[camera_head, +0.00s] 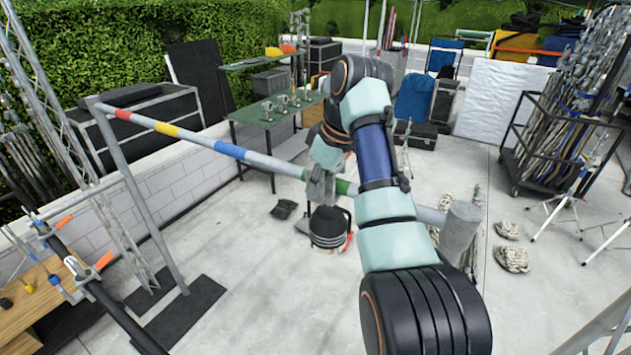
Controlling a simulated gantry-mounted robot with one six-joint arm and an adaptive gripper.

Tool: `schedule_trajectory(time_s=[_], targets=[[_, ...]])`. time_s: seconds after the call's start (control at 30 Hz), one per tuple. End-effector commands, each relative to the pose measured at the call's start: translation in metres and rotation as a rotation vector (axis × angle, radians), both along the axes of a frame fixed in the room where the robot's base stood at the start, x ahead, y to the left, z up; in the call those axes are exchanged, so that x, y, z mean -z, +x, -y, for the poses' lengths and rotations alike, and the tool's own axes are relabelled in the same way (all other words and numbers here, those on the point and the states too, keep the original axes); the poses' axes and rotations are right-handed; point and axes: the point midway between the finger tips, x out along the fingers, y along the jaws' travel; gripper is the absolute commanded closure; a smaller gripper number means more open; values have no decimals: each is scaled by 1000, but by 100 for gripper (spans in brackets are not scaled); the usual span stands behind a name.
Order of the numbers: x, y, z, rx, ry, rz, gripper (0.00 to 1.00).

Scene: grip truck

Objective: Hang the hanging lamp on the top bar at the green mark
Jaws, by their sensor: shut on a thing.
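The top bar (224,147) runs from the upper left toward the right, with red, yellow, blue and green bands. The green mark (343,187) shows beside a grey clamp-like part (320,186), which covers some of it. The hanging lamp (329,228) appears as a dark, rounded body below this spot. Whether the clamp sits around the bar or only in front of it, I cannot tell. My gripper (322,175) is at the green mark, shut on the lamp's upper part. My arm hides part of the bar, and the fingertips are hard to make out.
A metal upright (145,205) carries the bar's left end, and a grey post (459,232) stands at its right end. A green table (270,112) with several clamps stands behind. The concrete floor between is mostly clear.

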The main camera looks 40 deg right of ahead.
Motion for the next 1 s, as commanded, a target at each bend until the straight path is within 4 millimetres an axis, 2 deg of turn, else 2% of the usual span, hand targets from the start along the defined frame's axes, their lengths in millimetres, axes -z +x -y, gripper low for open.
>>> schedule_trajectory(time_s=[0.57,1.0], targets=[[-2,1,1,-1,-3,5,100],[9,0,1,0,-2,6,100]])
